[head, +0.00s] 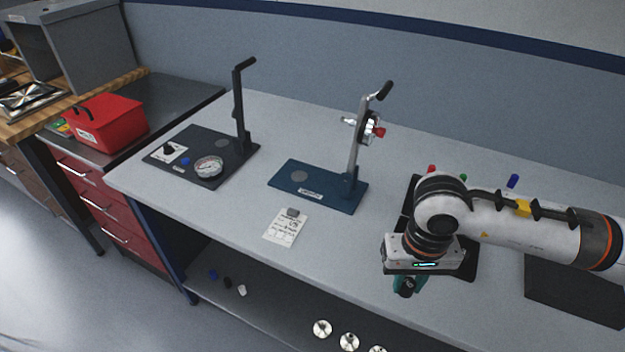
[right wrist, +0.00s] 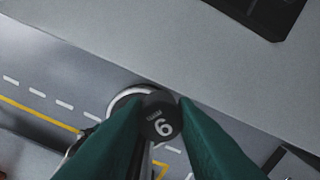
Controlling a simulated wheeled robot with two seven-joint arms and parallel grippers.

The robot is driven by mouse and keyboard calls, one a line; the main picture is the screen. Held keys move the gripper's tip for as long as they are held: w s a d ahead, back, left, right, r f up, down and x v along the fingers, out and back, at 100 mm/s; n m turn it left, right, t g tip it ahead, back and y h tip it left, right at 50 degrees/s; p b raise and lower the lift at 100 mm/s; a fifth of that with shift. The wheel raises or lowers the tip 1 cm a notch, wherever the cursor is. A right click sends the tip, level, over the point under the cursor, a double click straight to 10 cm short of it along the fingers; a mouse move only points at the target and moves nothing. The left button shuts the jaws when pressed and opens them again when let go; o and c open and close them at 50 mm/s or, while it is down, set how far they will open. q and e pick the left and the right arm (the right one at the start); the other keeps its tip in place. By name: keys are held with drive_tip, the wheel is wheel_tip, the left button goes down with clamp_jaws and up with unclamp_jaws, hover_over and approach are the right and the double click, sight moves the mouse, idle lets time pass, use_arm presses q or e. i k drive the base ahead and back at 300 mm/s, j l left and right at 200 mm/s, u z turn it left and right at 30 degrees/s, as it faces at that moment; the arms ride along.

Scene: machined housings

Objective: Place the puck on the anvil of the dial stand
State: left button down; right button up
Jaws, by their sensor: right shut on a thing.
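My right gripper (head: 408,285) has green fingers and is shut on a black round puck (right wrist: 161,118) with a white digit, which reads as 6 or 9. In the head view they are near the table's front edge, right of both stands. A blue stand (head: 335,196) at the middle has an upright post with a dial (head: 368,127) and a handle. A flat grey disc, its anvil (head: 299,175), lies bare on its base. A dark stand (head: 240,148) further left has a similar grey disc (head: 222,143) and a white-faced gauge (head: 208,167) on its base. My left gripper is not in view.
A paper tag (head: 287,229) lies in front of the blue stand. A dark tray (head: 412,187) sits partly behind my right arm, with small coloured pieces beyond it. A dark mat (head: 575,291) is at the right. A red box (head: 105,121) stands on the left cabinet.

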sight(299, 174)
drive_tip(key=i+j, duration=0.45)
drive_tip(key=j, duration=0.3)
drive_tip(key=i+j, duration=0.45)
drive_tip(key=j, duration=0.3)
